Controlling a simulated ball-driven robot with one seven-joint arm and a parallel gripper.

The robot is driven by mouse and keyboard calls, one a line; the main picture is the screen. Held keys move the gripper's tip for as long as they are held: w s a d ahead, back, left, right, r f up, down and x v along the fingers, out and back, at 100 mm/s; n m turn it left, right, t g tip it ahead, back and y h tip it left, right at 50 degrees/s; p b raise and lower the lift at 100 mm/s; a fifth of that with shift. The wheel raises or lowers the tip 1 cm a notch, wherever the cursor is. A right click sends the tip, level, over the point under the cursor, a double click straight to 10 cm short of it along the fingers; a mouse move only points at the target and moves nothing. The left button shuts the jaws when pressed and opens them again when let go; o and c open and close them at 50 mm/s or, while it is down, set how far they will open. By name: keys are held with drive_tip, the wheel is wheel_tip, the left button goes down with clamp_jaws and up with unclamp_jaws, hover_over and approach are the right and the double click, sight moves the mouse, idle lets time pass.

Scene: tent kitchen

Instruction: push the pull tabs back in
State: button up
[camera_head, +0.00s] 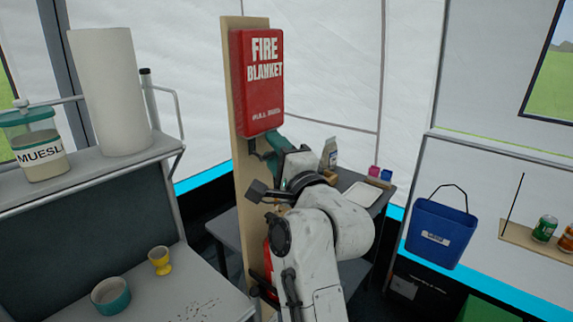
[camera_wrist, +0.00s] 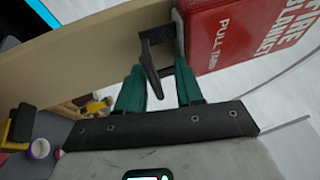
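The red fire blanket case (camera_head: 258,85) is mounted on an upright wooden board (camera_head: 236,180). Its lower end, marked "PULL TABS", fills the top right of the wrist view (camera_wrist: 222,30). Dark pull tabs (camera_wrist: 149,68) stick out from this end, with one strip slanting down; in the head view they are mostly hidden by my arm. My gripper (camera_wrist: 160,72) has teal fingers set apart just below the case. The slanting tab strip shows in the gap between them, and I cannot tell whether it touches either finger. In the head view my gripper (camera_head: 272,152) is under the case.
A grey table (camera_head: 225,228) with small items stands behind the board. A counter (camera_head: 205,285) with a teal bowl (camera_head: 110,296) and a yellow egg cup (camera_head: 160,261) is at the left. A blue bucket (camera_head: 440,232) hangs at the right. A purple-rimmed cup (camera_wrist: 40,148) shows in the wrist view.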

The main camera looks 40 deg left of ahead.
drive_tip(key=b+v, duration=0.1)
drive_tip(key=v, duration=0.9)
drive_tip(key=shift+d+b, duration=0.2)
drive_tip(key=shift+b, duration=0.2)
drive_tip(key=shift+f, duration=0.1)
